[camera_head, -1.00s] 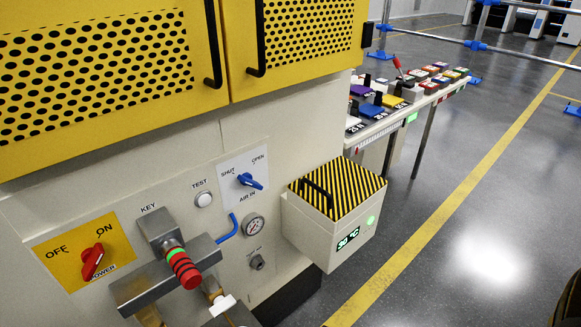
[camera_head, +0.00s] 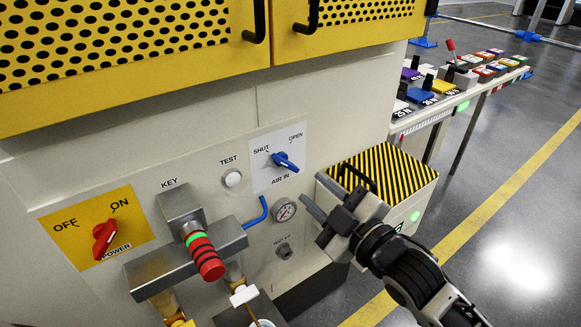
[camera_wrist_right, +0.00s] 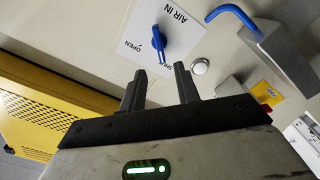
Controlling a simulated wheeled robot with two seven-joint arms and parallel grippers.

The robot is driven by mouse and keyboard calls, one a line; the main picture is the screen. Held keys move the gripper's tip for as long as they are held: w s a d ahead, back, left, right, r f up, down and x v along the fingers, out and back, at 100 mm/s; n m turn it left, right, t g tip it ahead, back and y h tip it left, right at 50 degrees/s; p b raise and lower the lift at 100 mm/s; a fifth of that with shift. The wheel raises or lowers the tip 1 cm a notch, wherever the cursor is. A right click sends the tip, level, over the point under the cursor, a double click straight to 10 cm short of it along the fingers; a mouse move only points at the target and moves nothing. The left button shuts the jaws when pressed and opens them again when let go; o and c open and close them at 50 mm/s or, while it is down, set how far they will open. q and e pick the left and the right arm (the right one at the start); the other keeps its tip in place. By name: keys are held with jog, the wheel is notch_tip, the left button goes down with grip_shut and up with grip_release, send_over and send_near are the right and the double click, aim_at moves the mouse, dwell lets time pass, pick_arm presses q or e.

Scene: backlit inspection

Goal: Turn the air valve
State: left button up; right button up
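The air valve is a blue lever knob (camera_head: 285,162) on a white plate (camera_head: 262,181) marked SHUT, OPEN and AIR IN. In the head view its handle slants down to the right. My right gripper (camera_head: 323,178) is open and empty, to the lower right of the knob and apart from it. In the right wrist view, the blue knob (camera_wrist_right: 159,40) lies just beyond the gap between the two spread fingertips (camera_wrist_right: 160,70), with clear space between. My left gripper is not in view.
A striped-lid box (camera_head: 385,172) with a black handle stands right of the panel, behind my right gripper. A gauge (camera_head: 284,210), blue tube (camera_head: 258,213), white TEST button (camera_head: 232,179), metal key block (camera_head: 190,255) and red power switch (camera_head: 104,239) surround the valve.

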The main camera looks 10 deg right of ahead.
aim_at(287, 166)
jog(key=x, duration=0.8)
jog(key=shift+w+a, duration=0.2)
jog(key=shift+w, duration=0.15)
grip_shut()
